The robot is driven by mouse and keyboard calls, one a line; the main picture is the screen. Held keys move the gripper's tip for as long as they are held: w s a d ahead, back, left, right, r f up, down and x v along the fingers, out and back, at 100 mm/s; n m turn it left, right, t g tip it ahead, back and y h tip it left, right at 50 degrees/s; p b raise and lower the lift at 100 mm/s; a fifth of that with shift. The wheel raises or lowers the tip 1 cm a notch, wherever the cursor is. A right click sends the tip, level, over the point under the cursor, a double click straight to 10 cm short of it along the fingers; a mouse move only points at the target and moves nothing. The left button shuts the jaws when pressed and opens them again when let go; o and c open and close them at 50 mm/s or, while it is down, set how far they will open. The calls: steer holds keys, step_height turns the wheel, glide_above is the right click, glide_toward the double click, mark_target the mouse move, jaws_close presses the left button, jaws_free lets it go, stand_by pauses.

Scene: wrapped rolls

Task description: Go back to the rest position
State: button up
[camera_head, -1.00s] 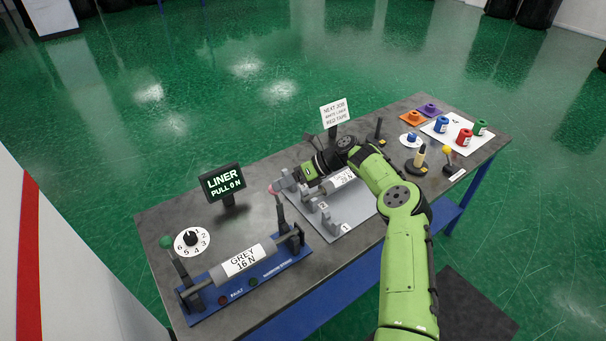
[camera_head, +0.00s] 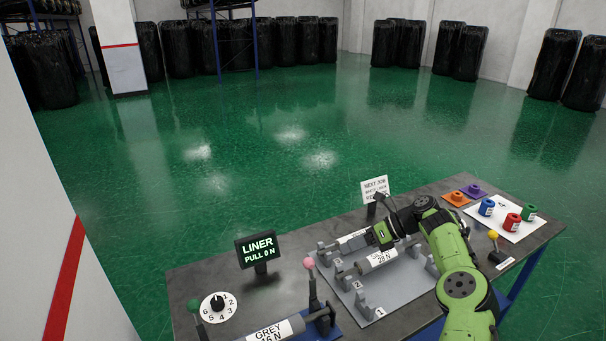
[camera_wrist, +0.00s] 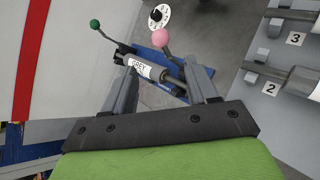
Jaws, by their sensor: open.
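My gripper (camera_wrist: 160,70) is open and empty in the wrist view, its two grey fingers spread apart. Beyond and below the fingers, apart from them, the grey roll labelled GREY (camera_wrist: 150,72) sits in the blue stand. In the head view my green arm reaches over the right part of the table (camera_head: 190,275), and its wrist end is above the grey rack (camera_head: 400,298). A labelled roll (camera_head: 378,260) lies in the rack's slot 2 and another roll (camera_head: 352,243) lies behind it. Slot 1 at the front holds no roll.
A numbered dial (camera_head: 218,307), a pink-knobbed lever (camera_head: 310,265) and a green-knobbed lever (camera_head: 193,306) stand at the left. A white sheet (camera_head: 525,232) with coloured spools lies at the back right. A sign (camera_head: 375,189) stands behind the rack.

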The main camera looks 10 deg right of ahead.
steer(key=s+a+r+n+g+h+b, duration=0.1)
steer(key=s+a+r+n+h, duration=0.35)
steer(key=s+a+n, duration=0.2)
steer(key=s+a+r+n+g+h+b, duration=0.1)
steer(key=s+a+r+n+h, duration=0.35)
steer(key=a+n, duration=0.3)
steer(key=s+d+n+t+h, duration=0.1)
steer(key=s+n, duration=0.6)
steer(key=s, duration=0.7)
steer(key=s+d+n+t+b, duration=0.1)
steer(key=s+d+n+t, duration=0.2)
steer(key=s+n, duration=0.4)
steer(key=s+d, duration=0.1)
steer(key=s, duration=0.6)
steer(key=shift+d+t+h, duration=0.15)
steer(key=shift+t+h, duration=0.25)
